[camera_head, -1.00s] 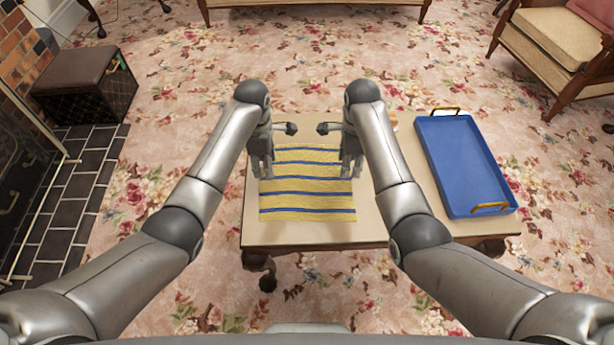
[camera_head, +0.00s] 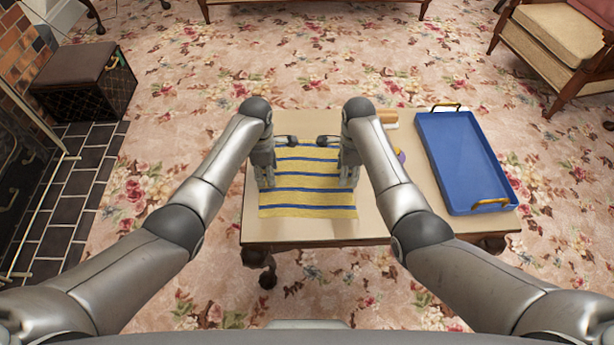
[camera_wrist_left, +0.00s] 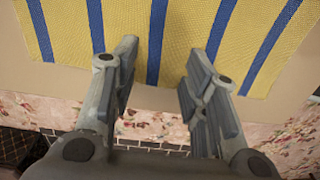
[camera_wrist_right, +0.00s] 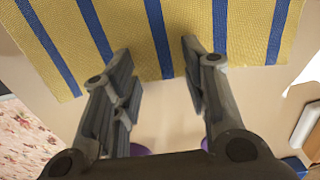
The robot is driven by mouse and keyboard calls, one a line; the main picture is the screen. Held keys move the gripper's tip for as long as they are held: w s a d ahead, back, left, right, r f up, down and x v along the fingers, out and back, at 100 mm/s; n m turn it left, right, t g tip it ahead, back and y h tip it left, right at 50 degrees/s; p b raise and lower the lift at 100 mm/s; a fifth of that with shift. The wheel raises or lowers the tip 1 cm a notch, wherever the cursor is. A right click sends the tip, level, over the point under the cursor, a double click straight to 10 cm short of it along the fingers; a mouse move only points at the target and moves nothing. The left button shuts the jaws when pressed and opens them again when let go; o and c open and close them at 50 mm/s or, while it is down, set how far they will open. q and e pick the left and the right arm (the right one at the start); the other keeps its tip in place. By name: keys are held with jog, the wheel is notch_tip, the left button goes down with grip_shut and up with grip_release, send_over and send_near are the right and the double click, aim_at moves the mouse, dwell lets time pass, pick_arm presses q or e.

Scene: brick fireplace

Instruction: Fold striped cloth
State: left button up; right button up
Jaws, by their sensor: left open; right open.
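The yellow cloth (camera_head: 308,195) with blue stripes lies flat and spread out on the low table (camera_head: 300,232). My left gripper (camera_head: 266,180) is open at the cloth's left edge. In the left wrist view its fingers (camera_wrist_left: 155,75) are apart, with the cloth's edge (camera_wrist_left: 180,45) just beyond and between the tips. My right gripper (camera_head: 349,180) is open at the cloth's right edge. In the right wrist view its fingers (camera_wrist_right: 160,65) are apart near the cloth's edge (camera_wrist_right: 170,30). I cannot tell whether the fingertips touch the cloth.
A blue tray (camera_head: 462,160) with gold handles lies on the table's right side. A small brown and white object (camera_head: 389,119) and a purple object (camera_head: 400,157) lie partly hidden behind my right arm. The table's front strip is bare.

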pick_arm(q)
jog(key=shift+f, duration=0.1)
grip_shut()
pick_arm(e)
jog(key=shift+f, duration=0.15)
grip_shut()
jog(key=shift+s, duration=0.1)
pick_arm(q)
jog(key=shift+s, duration=0.1)
pick_arm(e)
jog(key=shift+f, duration=0.1)
dwell(1.1)
